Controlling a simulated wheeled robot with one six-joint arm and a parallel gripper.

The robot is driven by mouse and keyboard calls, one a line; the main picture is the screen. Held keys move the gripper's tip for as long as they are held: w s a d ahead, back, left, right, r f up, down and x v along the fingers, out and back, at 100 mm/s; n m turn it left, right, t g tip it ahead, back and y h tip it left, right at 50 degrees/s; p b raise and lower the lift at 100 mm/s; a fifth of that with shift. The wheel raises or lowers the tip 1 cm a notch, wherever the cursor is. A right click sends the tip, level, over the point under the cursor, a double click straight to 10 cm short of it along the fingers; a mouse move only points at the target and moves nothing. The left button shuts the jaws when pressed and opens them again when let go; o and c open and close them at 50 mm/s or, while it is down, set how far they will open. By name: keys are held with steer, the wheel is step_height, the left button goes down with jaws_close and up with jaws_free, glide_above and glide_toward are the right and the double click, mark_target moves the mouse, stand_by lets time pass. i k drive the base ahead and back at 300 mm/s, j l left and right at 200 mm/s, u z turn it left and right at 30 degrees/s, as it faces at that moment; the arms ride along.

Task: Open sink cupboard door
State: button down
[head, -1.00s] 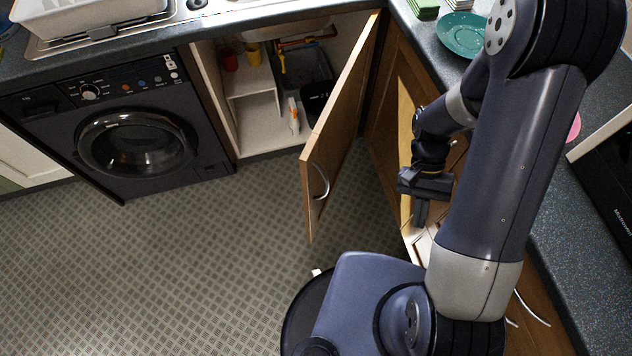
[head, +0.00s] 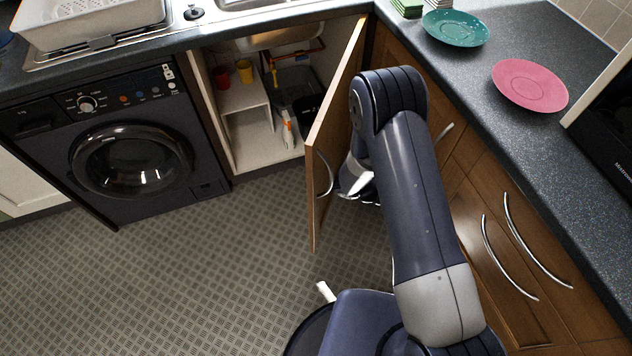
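The sink cupboard door (head: 337,135) stands wide open, hinged at its right side and swung out into the room. The open sink cupboard (head: 255,150) shows shelves, pipes and a few items inside. My arm reaches to the right of the door, and its wrist lies close to the door's right-hand side.
A dark washing machine (head: 130,150) stands left of the cupboard. Drawers with long handles (head: 520,250) line the right side. A teal plate (head: 456,28) and a pink plate (head: 530,85) lie on the worktop. The patterned floor (head: 180,270) in front is clear.

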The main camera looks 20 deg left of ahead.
mark_target(327, 145)
steer(key=k+j, duration=0.1)
steer(key=j, duration=0.25)
steer(key=k+j, duration=0.1)
steer(key=j, duration=1.05)
steer(key=i+j, duration=0.15)
steer(key=j, duration=0.7)
steer(key=i+u, duration=0.05)
